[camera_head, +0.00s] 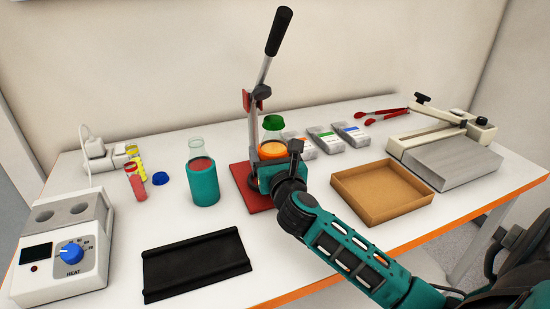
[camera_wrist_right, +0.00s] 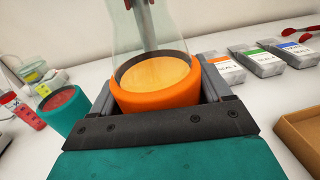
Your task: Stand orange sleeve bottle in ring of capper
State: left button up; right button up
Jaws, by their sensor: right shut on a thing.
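The orange sleeve bottle (camera_head: 272,149) is clear glass with an orange sleeve and orange contents; it fills the middle of the right wrist view (camera_wrist_right: 158,98). My right gripper (camera_head: 279,158) is shut on its sleeve, with a finger on each side, and the bottle looks upright. The capper has a red base plate (camera_head: 240,178), a grey post and a raised black-handled lever (camera_head: 279,32). The bottle is at the capper's post, above the plate. The ring is mostly hidden behind the bottle and gripper. My left gripper is not in view.
A teal sleeve bottle (camera_head: 203,183) stands left of the capper. A black tray (camera_head: 196,263) lies in front. A heater (camera_head: 62,252) is at left, a brown tray (camera_head: 340,186) at right. Several labelled packets (camera_head: 325,139) lie behind. Red tongs (camera_head: 386,114) lie farther back.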

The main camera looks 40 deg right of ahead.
jog(key=x, duration=0.2)
jog(key=b+x, duration=0.1)
jog(key=f+x, duration=0.1)
jog(key=x, duration=0.1)
jog(key=shift+w+a, duration=0.25)
jog(key=shift+w, duration=0.2)
dwell(0.3)
dwell(0.8)
jog(key=shift+f+b, duration=0.4)
jog(key=shift+f, duration=0.5)
jog(key=shift+p, duration=0.3)
dwell(0.4)
jog(key=shift+f, duration=0.2)
